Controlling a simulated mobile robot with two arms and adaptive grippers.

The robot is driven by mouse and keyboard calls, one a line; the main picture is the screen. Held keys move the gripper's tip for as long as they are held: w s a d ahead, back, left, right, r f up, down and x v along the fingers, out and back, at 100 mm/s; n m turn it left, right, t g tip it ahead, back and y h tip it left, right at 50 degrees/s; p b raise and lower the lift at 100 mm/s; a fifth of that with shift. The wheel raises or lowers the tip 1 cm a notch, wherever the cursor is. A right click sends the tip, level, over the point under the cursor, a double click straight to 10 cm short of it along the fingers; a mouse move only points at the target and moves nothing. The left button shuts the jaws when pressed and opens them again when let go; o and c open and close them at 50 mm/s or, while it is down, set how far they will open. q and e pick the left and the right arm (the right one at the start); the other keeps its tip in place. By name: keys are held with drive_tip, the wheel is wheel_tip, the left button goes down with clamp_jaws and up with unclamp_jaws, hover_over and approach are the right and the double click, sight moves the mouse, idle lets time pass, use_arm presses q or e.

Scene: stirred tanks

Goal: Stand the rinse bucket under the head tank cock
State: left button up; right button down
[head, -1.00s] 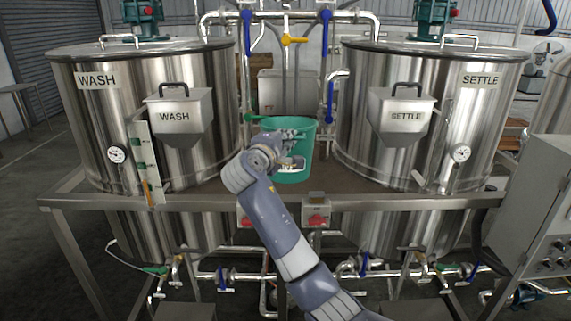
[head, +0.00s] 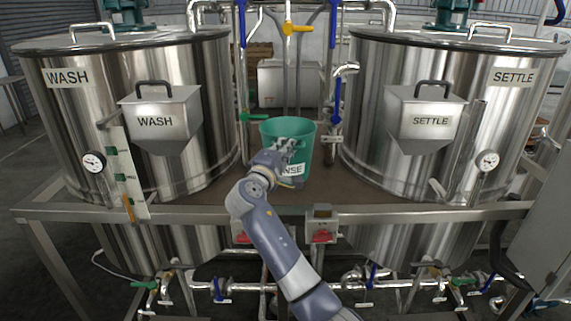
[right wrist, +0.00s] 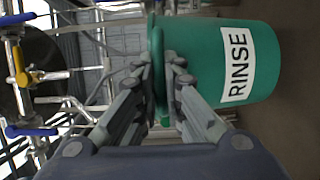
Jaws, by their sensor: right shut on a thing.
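The green rinse bucket (head: 303,155), with a white label reading RINSE in the right wrist view (right wrist: 262,60), is upright over the steel deck between the two tanks. I cannot tell whether its base touches the deck. My right gripper (head: 287,147) is shut on the near side of its rim; in the right wrist view the rim passes between the fingers (right wrist: 168,68). Behind the bucket is pipework with a green-handled cock (head: 258,117) at its left and a yellow handle (head: 297,29) above. Which is the head tank cock I cannot tell. My left gripper is out of view.
The WASH tank (head: 195,85) stands left and the SETTLE tank (head: 365,100) right, each with a hopper in front. The deck (head: 215,200) is bare around the bucket. Switch boxes (head: 321,225) sit on its front edge. Blue-handled pipes (head: 336,100) rise behind.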

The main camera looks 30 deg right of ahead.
wheel_tip(320, 180, down, 4)
drive_tip(key=shift+s+p, duration=0.1)
drive_tip(key=shift+p, duration=0.25)
drive_tip(key=c, duration=1.8)
unclamp_jaws()
drive_tip(key=shift+a, duration=0.1)
drive_tip(key=shift+o, duration=0.5)
drive_tip(key=b+v, duration=0.3)
drive_tip(key=v, duration=0.9)
